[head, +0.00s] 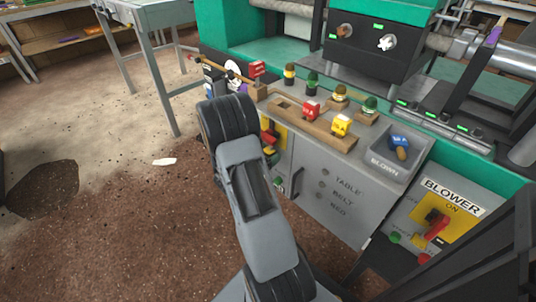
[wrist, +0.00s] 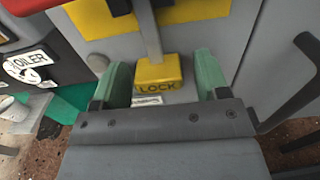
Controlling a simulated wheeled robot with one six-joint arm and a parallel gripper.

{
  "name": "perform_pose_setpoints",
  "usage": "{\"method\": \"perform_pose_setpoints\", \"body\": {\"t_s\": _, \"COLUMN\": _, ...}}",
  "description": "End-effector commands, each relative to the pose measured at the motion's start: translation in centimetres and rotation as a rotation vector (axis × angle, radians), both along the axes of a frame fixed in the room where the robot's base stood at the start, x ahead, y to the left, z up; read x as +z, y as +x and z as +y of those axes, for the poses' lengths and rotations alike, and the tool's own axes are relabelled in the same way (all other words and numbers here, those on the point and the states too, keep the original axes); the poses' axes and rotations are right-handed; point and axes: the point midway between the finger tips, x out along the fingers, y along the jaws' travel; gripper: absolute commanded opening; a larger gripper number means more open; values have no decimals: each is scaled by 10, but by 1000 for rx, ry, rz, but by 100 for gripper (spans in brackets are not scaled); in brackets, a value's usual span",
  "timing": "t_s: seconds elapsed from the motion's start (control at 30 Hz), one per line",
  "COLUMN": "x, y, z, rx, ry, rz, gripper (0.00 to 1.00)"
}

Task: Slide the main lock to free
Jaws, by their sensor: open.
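The main lock appears in the wrist view as a yellow block marked LOCK (wrist: 158,72), at the lower end of a grey upright bar (wrist: 148,30) on a grey cabinet front. My gripper (wrist: 160,68) is open, with one green finger left of the block and one right of it. Gaps show between the fingers and the block. A small white label (wrist: 147,101) below the block is too small to read.
In the wrist view a dark handle (wrist: 305,75) stands out at the right and an OILER label (wrist: 30,66) is at the left. In the head view the console top holds red and yellow blocks (head: 311,108), and a BLOWER switch (head: 437,222) is at the right.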

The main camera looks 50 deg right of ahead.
Motion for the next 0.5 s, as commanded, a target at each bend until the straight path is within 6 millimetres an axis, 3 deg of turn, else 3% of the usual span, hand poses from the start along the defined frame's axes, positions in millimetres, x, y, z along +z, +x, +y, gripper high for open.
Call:
{"method": "perform_pose_setpoints", "body": {"t_s": 0.23, "x": 0, "y": 0, "z": 0, "rx": 0, "ry": 0, "rz": 0, "gripper": 67}}
{"method": "perform_pose_setpoints", "body": {"t_s": 0.5, "x": 0, "y": 0, "z": 0, "rx": 0, "ry": 0, "rz": 0, "gripper": 41}}
